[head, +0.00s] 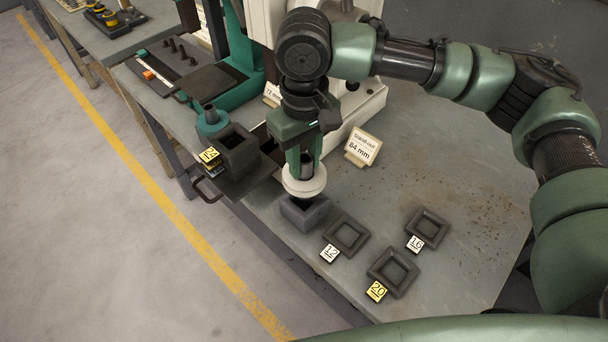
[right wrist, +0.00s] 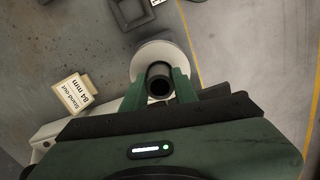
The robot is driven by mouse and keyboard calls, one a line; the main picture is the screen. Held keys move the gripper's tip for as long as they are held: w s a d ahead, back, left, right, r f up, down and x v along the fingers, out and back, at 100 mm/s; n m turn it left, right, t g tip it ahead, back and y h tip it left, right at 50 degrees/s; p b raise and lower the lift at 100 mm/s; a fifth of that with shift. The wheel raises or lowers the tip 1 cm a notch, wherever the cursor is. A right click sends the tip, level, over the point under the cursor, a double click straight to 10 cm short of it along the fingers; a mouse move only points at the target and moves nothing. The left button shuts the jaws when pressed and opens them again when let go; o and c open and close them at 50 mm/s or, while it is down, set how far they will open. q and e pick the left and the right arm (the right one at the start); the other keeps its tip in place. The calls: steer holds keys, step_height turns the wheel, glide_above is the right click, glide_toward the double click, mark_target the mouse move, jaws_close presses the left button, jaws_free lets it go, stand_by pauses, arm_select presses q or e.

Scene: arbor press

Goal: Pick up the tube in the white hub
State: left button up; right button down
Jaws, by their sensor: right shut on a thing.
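The white hub (head: 304,184) is a round white disc with a dark tube (head: 306,163) standing up from its middle. My right gripper (head: 305,168) points down with its two green fingers on either side of the tube, shut on it. In the right wrist view the tube's open dark end (right wrist: 160,86) sits between the fingertips, with the white hub (right wrist: 158,52) around it. The hub is over a dark square block with an opening (head: 303,213); I cannot tell if they touch. My left gripper is not in view.
Low square trays labelled 12 (head: 346,233), 16 (head: 427,228) and 20 (head: 394,270) lie at the right. A "Stand-out 84 mm" sign (head: 363,147) stands close to the gripper. The press (head: 360,105) rises behind it.

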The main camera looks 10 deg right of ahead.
step_height(320, 180, up, 20)
steer(key=p, duration=0.8)
steer(key=shift+r, duration=0.2)
